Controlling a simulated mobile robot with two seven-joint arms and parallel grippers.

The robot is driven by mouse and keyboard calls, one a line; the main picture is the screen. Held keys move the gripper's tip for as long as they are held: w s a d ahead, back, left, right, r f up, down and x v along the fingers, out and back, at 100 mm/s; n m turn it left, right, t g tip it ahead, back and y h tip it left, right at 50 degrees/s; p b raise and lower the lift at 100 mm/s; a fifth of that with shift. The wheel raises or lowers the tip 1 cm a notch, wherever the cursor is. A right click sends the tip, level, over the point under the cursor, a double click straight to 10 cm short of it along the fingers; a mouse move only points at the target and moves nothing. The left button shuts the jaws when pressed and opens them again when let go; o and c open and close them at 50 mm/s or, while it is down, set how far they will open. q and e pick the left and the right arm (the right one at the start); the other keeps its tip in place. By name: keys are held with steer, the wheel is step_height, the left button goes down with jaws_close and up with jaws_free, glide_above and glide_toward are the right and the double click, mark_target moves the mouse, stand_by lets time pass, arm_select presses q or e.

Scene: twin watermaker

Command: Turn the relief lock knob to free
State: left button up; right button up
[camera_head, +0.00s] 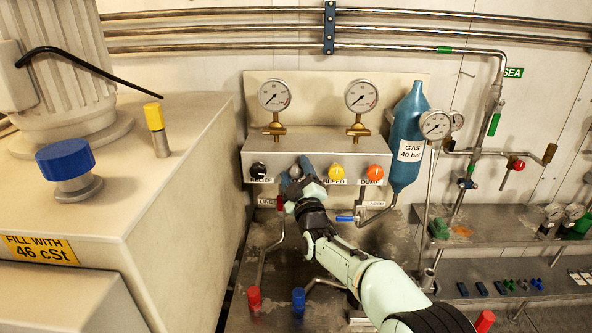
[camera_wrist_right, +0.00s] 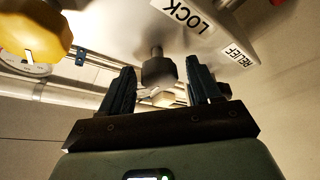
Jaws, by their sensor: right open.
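My right gripper (camera_wrist_right: 161,82) is open, with one finger on each side of the knob and a visible gap to each. In the head view my right gripper (camera_head: 303,172) is at the front of the knob panel (camera_head: 308,145) and hides most of this knob, so its pointer setting cannot be read. The RELIEF label (camera_wrist_right: 234,54) lies to the right in the wrist view. My left gripper is not in view.
A black knob (camera_head: 258,170) is left of my gripper; a yellow bleed knob (camera_head: 336,172) and an orange dump knob (camera_head: 374,172) are right of it. Two gauges (camera_head: 274,95) stand above. A blue gas bottle (camera_head: 408,135) is at the panel's right. Pipes run below.

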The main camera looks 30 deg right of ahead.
steer(key=shift+w+d, duration=0.1)
steer(key=shift+w, duration=0.2)
steer(key=shift+r, duration=0.1)
steer(key=c, duration=1)
